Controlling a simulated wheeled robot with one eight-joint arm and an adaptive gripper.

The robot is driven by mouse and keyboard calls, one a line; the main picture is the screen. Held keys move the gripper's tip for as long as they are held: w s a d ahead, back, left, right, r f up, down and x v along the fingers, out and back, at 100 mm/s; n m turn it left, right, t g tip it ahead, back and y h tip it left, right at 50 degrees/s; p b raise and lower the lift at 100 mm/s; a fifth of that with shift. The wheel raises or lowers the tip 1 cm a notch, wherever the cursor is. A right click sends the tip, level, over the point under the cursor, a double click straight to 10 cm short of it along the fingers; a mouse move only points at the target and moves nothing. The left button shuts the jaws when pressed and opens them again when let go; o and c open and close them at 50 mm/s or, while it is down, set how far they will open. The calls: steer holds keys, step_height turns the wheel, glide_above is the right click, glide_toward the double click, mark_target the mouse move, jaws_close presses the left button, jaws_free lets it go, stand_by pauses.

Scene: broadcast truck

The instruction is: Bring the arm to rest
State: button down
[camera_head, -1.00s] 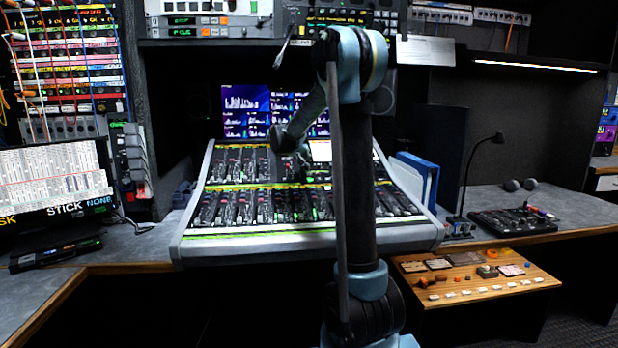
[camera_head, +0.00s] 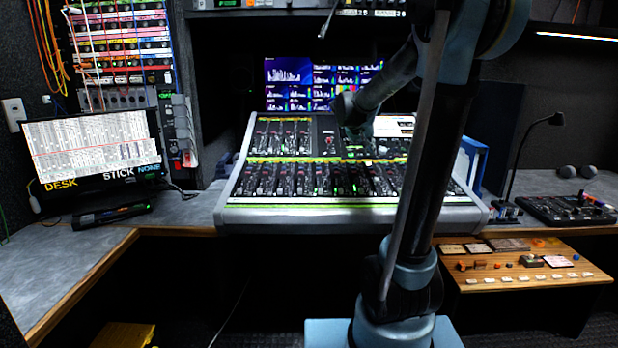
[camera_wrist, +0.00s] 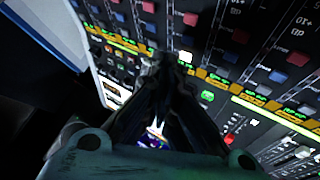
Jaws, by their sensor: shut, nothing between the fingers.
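My arm (camera_head: 440,150) rises from the bottom right of centre in the head view and leans to the right. Its upper link bends back down to the left, over the mixing console (camera_head: 345,216). My gripper (camera_wrist: 170,62) shows in the wrist view, its dark fingers together and empty. The console's panel of knobs and buttons fills the view behind the fingers. I cannot tell how far the fingertips are from the panel. In the head view the gripper is small, dark and hard to make out against the console.
A monitor (camera_head: 95,150) stands on the left desk, with a black box (camera_head: 113,215) before it. A blue binder (camera_head: 473,165) stands at the console's right, near a gooseneck lamp (camera_head: 530,150) and a small control panel (camera_head: 565,210). A wooden board (camera_head: 520,283) with small parts lies lower right.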

steer(key=s+f+g+y, duration=0.1)
steer(key=s+f, duration=0.1)
steer(key=s, duration=0.5)
steer(key=s+f+g, duration=0.1)
steer(key=s+f, duration=0.2)
steer(key=s, duration=0.4)
steer(key=s+f+y, duration=0.1)
steer(key=s+f, duration=0.2)
steer(key=s, duration=0.4)
steer(key=shift+d+n+g+y, duration=0.3)
steer(key=shift+n+g, duration=0.1)
steer(key=s+a+f+g+y, duration=0.1)
steer(key=s+a+f, duration=0.1)
steer(key=s+f, duration=0.4)
steer(key=s+a+f+n+g+y, duration=0.1)
steer(key=s+f, duration=0.4)
steer(key=s, duration=0.6)
steer(key=shift+s+a+f+n+y, duration=0.3)
steer(key=shift+a+f+y, duration=0.1)
steer(key=shift+a+y, duration=0.5)
